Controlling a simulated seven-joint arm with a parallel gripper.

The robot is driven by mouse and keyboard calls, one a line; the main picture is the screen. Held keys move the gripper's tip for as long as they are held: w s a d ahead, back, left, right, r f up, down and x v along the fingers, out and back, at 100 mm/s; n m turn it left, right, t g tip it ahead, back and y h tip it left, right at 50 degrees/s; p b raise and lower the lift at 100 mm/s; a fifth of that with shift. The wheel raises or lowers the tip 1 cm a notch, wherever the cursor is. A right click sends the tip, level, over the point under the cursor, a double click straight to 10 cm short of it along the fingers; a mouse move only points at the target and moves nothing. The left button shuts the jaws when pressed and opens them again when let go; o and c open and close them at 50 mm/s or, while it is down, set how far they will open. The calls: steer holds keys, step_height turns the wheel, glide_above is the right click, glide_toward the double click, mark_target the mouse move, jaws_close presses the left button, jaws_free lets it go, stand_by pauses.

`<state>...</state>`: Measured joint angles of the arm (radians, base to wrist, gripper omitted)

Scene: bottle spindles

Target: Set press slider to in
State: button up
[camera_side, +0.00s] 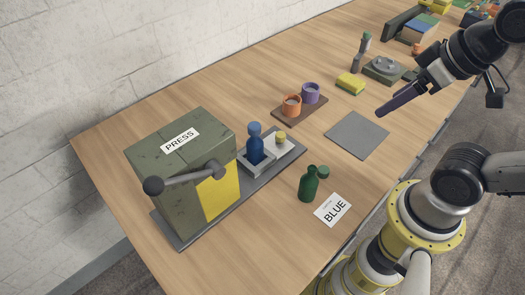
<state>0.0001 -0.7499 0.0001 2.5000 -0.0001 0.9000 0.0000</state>
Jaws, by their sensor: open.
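The press (185,175) is a green box labelled PRESS, with a yellow panel and a lever ending in a dark knob (153,186). The light grey slider (257,169) is outside the press, to its right, on a dark grey base plate (219,216). A blue bottle (255,147) stands upright in the slider, beside a small yellow-topped part (280,138). My gripper (388,108) is open, above the table at the upper right, well apart from the slider. Its fingers overlap in this view, and the gap between them is hidden.
A green bottle (308,184) and a BLUE card (332,210) are in front of the slider. Behind are a brown tray (282,111) with orange and purple cups and a yellow sponge (350,83). A grey mat (357,136) lies bare. A wall runs behind the table.

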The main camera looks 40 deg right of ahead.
steer(key=shift+c, duration=0.4)
steer(key=w+r+m, duration=0.1)
steer(key=w+r, duration=0.3)
steer(key=g, duration=0.6)
glide_above(281, 134)
step_height(281, 134, down, 14)
steer(key=shift+m, duration=0.4)
step_height(281, 134, down, 13)
steer(key=shift+r, duration=0.1)
